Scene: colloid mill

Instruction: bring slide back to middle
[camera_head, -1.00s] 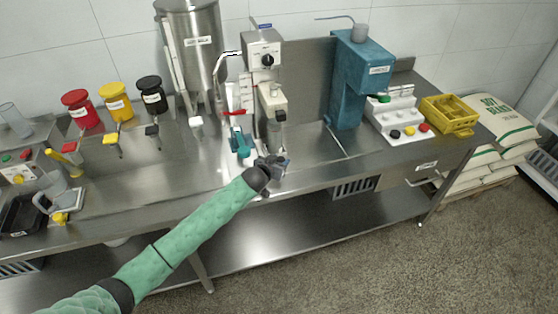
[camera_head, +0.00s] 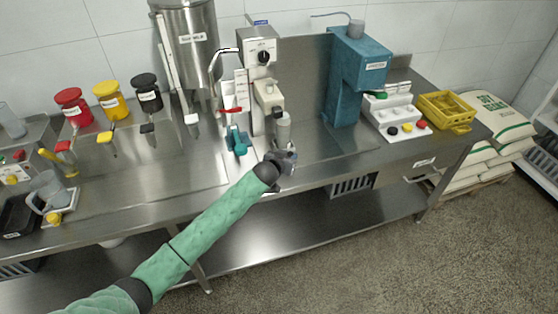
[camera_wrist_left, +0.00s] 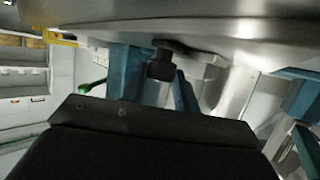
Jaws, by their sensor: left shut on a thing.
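The mill (camera_head: 258,62), a pale machine with a black dial, stands at the middle of the counter. A grey cylinder (camera_head: 283,130) stands upright at the lower right of its head; it may be on the slide. My left gripper (camera_head: 287,160) is just in front of and below this cylinder, by the counter's front edge, shut on a small part it mostly hides, likely the slide's handle. The left wrist view has a dark knob (camera_wrist_left: 160,66) below a curved metal surface (camera_wrist_left: 200,25). The slide's track cannot be made out. My right gripper is not in view.
A blue machine (camera_head: 352,75), a white button box (camera_head: 395,115) and a yellow crate (camera_head: 447,109) stand to the right. Bare counter (camera_head: 190,165) lies to the left.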

